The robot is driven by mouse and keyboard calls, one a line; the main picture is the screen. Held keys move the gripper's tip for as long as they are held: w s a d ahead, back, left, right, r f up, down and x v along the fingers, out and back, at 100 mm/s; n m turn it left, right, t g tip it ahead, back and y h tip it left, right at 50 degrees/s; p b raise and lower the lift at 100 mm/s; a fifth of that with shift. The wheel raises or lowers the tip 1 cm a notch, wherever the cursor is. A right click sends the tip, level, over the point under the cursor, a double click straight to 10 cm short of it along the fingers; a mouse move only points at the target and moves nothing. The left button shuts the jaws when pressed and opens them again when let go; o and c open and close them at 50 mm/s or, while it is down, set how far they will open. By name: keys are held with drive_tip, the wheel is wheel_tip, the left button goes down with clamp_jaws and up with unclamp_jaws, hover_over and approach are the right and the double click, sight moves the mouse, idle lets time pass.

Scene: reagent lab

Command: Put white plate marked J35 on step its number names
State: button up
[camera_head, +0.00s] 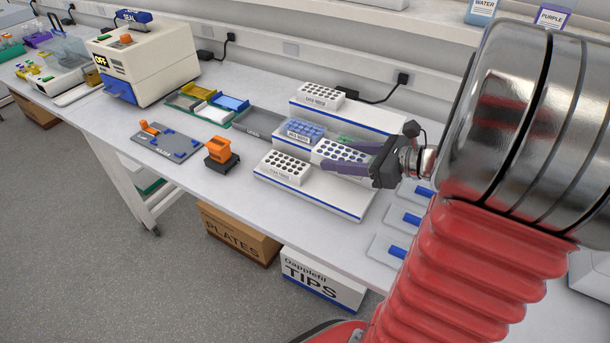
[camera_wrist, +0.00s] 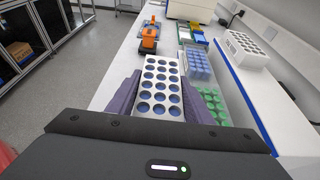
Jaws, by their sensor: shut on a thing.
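My gripper (camera_head: 345,165) is shut on a white plate (camera_head: 340,151) with round wells. In the wrist view its purple fingers (camera_wrist: 158,97) grip the long sides of the white plate (camera_wrist: 160,88). The marking on this plate is not readable. The held plate is over the stepped white stand (camera_head: 325,202); I cannot tell whether it touches a step. Another white plate (camera_head: 282,166) sits on the lowest step, left of the held one. A blue plate (camera_head: 304,131) and a mostly hidden green plate (camera_wrist: 213,104) are on the middle step. A white plate (camera_head: 320,96) stands on the top step.
An orange and black device (camera_head: 221,153) and a grey board (camera_head: 165,147) lie left of the stand. A grey tray (camera_head: 259,123) and coloured trays (camera_head: 208,99) are behind. Blue-handled items (camera_head: 399,250) lie at the right. A sealer (camera_head: 146,65) stands far left.

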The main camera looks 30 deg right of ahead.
drive_tip(key=shift+f, duration=0.1)
hover_over(341, 195)
drive_tip(key=w, duration=0.1)
drive_tip(key=shift+a+f, duration=0.15)
drive_tip(key=shift+f, duration=1.3)
drive_tip(key=shift+a+f, duration=0.1)
drive_tip(key=shift+f, duration=1.3)
drive_tip(key=shift+f, duration=2.05)
drive_tip(key=o, duration=0.8)
drive_tip(key=shift+f, duration=0.1)
drive_tip(key=shift+c, duration=0.2)
drive_tip(key=shift+s+d+r, duration=0.25)
drive_tip(key=shift+s, duration=0.15)
drive_tip(key=v, duration=1.1)
